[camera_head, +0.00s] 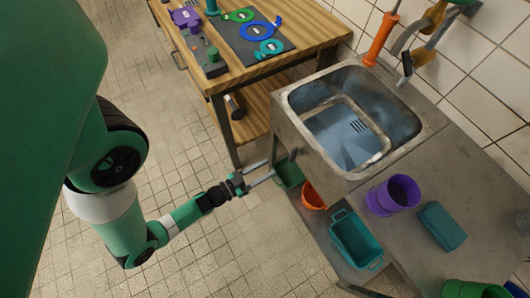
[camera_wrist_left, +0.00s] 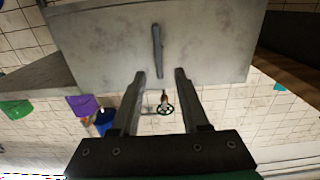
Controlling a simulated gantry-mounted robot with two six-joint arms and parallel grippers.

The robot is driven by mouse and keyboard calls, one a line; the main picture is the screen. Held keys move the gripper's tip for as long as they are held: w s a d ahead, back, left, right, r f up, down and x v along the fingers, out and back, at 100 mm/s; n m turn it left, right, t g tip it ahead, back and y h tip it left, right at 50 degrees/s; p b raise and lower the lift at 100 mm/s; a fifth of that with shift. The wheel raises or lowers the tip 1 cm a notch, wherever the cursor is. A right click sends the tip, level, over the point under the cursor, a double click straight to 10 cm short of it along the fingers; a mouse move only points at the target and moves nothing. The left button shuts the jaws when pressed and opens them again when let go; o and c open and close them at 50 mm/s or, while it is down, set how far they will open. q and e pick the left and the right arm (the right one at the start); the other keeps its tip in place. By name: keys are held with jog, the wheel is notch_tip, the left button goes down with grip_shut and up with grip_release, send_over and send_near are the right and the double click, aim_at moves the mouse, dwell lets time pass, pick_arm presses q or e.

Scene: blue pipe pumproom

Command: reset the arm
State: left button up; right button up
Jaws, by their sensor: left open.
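My left gripper (camera_head: 262,172) is at the front of the metal sink unit, low beside its left side, in the head view. In the left wrist view the two fingers of my left gripper (camera_wrist_left: 160,76) stand apart with nothing between them. Beyond the fingertips is a grey metal panel (camera_wrist_left: 100,45) with a bar handle (camera_wrist_left: 157,50). The handle appears in line with the gap; I cannot tell the distance. My left arm (camera_head: 190,212) reaches in from the left, bent at the elbow. My right gripper is not in view.
The sink (camera_head: 297,103) has a shelf below with a teal basket (camera_head: 356,240) and an orange bowl (camera_head: 313,196). A purple pot (camera_head: 394,195) stands on the counter. A wooden workbench (camera_head: 322,30) is at the back. A handwheel (camera_wrist_left: 164,109) shows beyond the fingers. Tiled floor is clear at left.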

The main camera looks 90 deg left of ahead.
pick_arm(q)
jog(key=shift+s+d+f, duration=0.1)
jog(key=shift+s+d, duration=0.2)
jog(key=shift+s, duration=0.05)
dwell(0.4)
